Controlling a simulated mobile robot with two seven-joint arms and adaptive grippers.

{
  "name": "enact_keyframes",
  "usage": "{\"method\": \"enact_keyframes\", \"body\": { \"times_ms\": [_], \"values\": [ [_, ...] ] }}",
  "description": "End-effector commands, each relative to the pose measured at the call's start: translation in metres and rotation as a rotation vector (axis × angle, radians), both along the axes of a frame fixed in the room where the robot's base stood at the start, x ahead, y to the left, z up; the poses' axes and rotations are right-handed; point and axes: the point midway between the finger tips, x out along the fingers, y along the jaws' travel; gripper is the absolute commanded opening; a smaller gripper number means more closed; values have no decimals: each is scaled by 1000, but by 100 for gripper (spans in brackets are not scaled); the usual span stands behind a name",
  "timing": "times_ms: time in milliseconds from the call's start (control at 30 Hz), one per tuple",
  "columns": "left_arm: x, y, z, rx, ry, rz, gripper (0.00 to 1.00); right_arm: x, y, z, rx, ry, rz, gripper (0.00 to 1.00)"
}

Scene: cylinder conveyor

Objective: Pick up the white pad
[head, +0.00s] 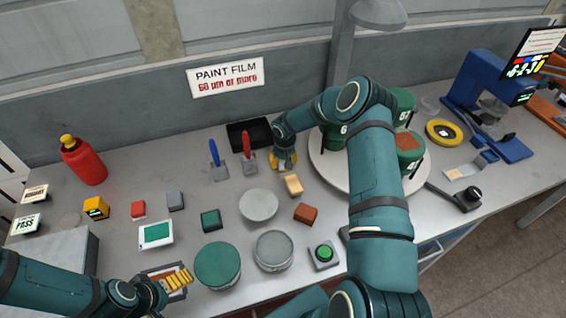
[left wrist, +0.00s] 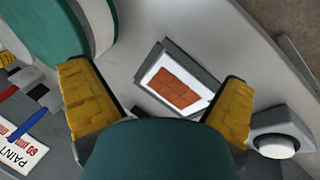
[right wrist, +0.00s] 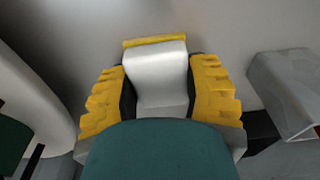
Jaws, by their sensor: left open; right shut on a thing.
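My right gripper (head: 283,162) is at the back of the table, beside the round turntable. In the right wrist view its yellow fingers (right wrist: 160,95) are shut on a white pad (right wrist: 160,75) with a yellow strip along its far edge. The fingers hide most of the pad in the head view. My left gripper (head: 178,279) is open and empty at the front left. In the left wrist view its fingers (left wrist: 155,105) are spread above a white card with a red-brown patch (left wrist: 174,87), lying in a grey holder.
A tan block (head: 293,185) and a brown block (head: 305,213) lie near my right gripper. A blue-handled scraper (head: 217,160), a red-handled scraper (head: 248,155) and a black tray (head: 259,130) are left of it. Cans stand on the turntable (head: 327,175). A green-lidded can (head: 217,264) is beside my left gripper.

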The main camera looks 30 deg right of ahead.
Motion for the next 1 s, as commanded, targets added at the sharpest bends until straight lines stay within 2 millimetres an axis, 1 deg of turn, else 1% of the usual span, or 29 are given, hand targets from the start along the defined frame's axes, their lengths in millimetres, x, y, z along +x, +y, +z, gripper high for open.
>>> {"method": "enact_keyframes", "body": {
  "times_ms": [67,167,367,500,600,767,1000],
  "values": [
    [0,0,2,0,0,0,100,0,0,4,0,-1,0,14],
    [0,0,7,0,0,-1,100,0,0,16,0,-1,1,14],
    [1,0,20,-1,1,-4,100,1,0,55,-2,-3,0,14],
    [1,0,17,-1,1,-4,100,1,-1,78,-2,-4,0,14],
    [1,0,17,-1,1,-4,100,0,0,90,-1,-1,1,14],
    [0,0,17,-1,1,-4,100,0,0,99,1,0,1,14],
    [0,0,17,-1,1,-4,100,0,0,100,1,0,0,14]
  ]
}}
